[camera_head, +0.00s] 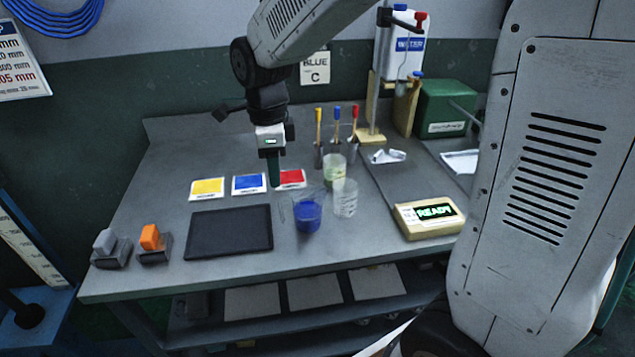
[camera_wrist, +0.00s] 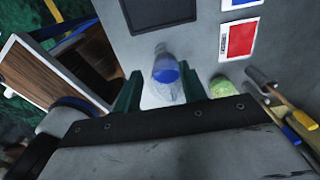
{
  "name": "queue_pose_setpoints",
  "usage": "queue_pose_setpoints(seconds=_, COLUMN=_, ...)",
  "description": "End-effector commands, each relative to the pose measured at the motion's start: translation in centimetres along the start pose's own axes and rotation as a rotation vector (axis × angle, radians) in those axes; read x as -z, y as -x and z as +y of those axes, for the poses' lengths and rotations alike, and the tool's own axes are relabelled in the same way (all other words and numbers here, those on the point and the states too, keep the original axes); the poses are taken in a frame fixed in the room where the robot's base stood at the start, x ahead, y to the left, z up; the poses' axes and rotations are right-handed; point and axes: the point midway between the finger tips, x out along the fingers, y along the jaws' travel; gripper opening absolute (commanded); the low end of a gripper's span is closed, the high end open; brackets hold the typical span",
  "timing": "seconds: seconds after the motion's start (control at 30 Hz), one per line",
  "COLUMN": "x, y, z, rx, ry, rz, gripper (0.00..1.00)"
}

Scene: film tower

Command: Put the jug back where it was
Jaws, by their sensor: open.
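A clear vessel with blue liquid (camera_head: 308,217) stands upright near the middle of the bench. A clear, seemingly empty vessel with faint markings (camera_head: 345,199) stands just right of it. A third vessel with pale green contents (camera_head: 334,170) stands behind. Which one is the jug is not certain; the clear one looks most like it. My gripper (camera_head: 274,182) is open, left of and behind the vessels. In the wrist view the blue liquid (camera_wrist: 165,72) shows between the open green fingers, with clear glass around it; nothing is gripped.
A black mat (camera_head: 229,232) lies front left, with yellow (camera_head: 207,188), blue (camera_head: 249,184) and red (camera_head: 291,178) cards behind. Holders with coloured-handled tools (camera_head: 337,140) stand at the back. A READY device (camera_head: 430,217) sits right, a water dispenser (camera_head: 402,50) behind. Orange (camera_head: 150,238) and grey blocks are front left.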

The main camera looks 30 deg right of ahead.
Motion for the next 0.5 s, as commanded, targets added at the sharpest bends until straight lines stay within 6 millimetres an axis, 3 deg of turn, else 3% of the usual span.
queue_pose_setpoints(seconds=0.13, x=0.9, y=0.9, z=0.8, rx=0.008, ry=0.079, rz=-0.003, gripper=0.42)
queue_pose_setpoints(seconds=0.23, x=2.7, y=2.6, z=2.6, rx=0.022, ry=0.254, rz=-0.007, gripper=0.42)
queue_pose_setpoints(seconds=0.5, x=9.2, y=6.8, z=11.0, rx=0.073, ry=1.000, rz=0.009, gripper=0.42)
